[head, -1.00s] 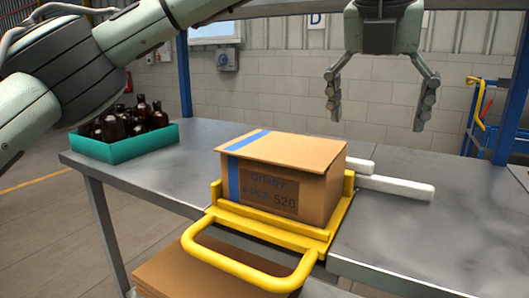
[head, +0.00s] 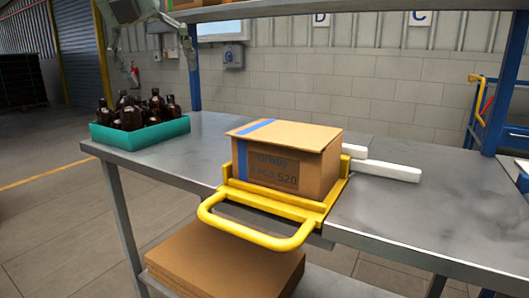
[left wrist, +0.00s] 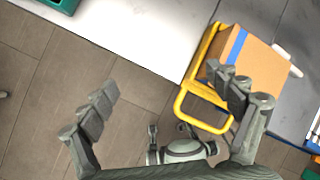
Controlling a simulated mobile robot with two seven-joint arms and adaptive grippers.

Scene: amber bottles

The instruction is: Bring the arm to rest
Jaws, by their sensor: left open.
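My left gripper (head: 150,52) is at the top left of the head view, partly cut off by the upper edge. Its two fingers are spread, with nothing held. The gripper is apart from the closed cardboard box (head: 285,160), which has a blue stripe and stands at the yellow handled frame (head: 262,233) on the table. The box also shows in the left wrist view (left wrist: 253,68).
A teal crate (head: 140,136) of amber bottles (head: 131,115) stands on the grey table's (head: 400,215) left end. White bars (head: 388,170) lie behind the box. Flat cardboard (head: 225,258) lies on the lower shelf. A blue post (head: 190,60) stands behind the table.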

